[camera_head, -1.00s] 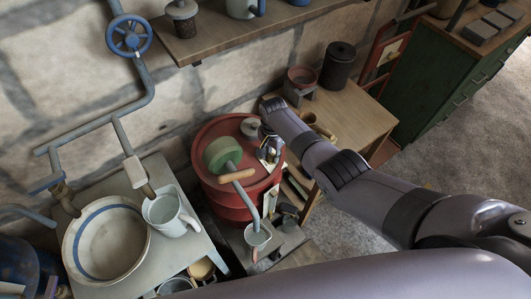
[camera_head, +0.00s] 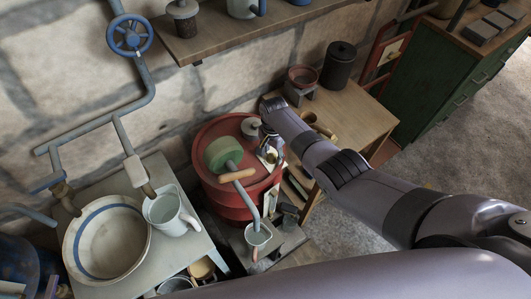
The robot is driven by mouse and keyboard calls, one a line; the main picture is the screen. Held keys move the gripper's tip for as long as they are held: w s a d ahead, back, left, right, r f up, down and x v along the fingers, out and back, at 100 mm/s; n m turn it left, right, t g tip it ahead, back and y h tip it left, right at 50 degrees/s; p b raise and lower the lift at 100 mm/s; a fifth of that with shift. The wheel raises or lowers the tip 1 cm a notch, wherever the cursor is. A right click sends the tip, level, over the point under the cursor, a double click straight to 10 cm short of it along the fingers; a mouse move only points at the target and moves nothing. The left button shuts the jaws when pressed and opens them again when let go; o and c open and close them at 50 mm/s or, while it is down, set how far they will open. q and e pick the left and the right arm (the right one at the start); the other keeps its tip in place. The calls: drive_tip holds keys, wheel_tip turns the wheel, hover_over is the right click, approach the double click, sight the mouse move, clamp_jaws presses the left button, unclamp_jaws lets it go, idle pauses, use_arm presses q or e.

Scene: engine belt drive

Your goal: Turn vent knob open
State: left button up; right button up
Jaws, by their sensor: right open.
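A red drum (camera_head: 222,200) stands against the wall between two tables. My right gripper (camera_head: 268,157) points down over the right edge of the drum top, just in front of the knob. It is open, and I see nothing held in it. I cannot tell whether a finger touches the drum. My left gripper is out of view.
A green pump head (camera_head: 222,153) with a wooden handle (camera_head: 236,175) and spout stands on the drum, left of my gripper. A jug (camera_head: 170,212) and basin (camera_head: 105,242) are on the left table. A wooden table (camera_head: 350,118) is on the right.

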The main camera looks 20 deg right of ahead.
sight(271, 155)
wheel_tip(271, 155, up, 12)
drive_tip(key=shift+a+r, duration=0.15)
drive_tip(key=shift+a, duration=0.05)
idle(0.4)
idle(0.5)
